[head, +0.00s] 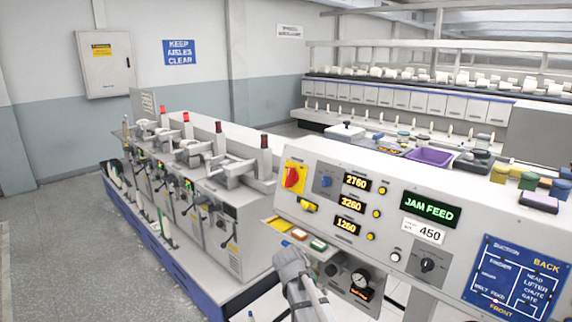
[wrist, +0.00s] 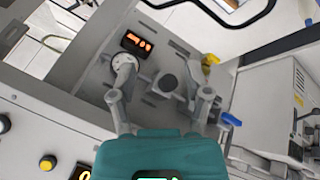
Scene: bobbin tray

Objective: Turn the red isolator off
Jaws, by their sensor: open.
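The red isolator (head: 291,178) is a red rotary handle on a yellow plate at the upper left of the grey control panel (head: 385,192). Its handle looks roughly upright, slightly tilted; its markings are too small to read. My gripper (head: 291,262) is below it in the head view, in front of the panel's lower left edge and apart from the isolator. In the wrist view my gripper (wrist: 164,84) has its two grey fingers spread, with nothing held. No red handle shows in the wrist view.
Beside the isolator are a blue knob (head: 326,181), orange number displays (head: 351,204) and yellow buttons. A small yellow-and-black switch (head: 308,206) sits just below it. A machine row (head: 200,190) stands left; aisle floor is clear.

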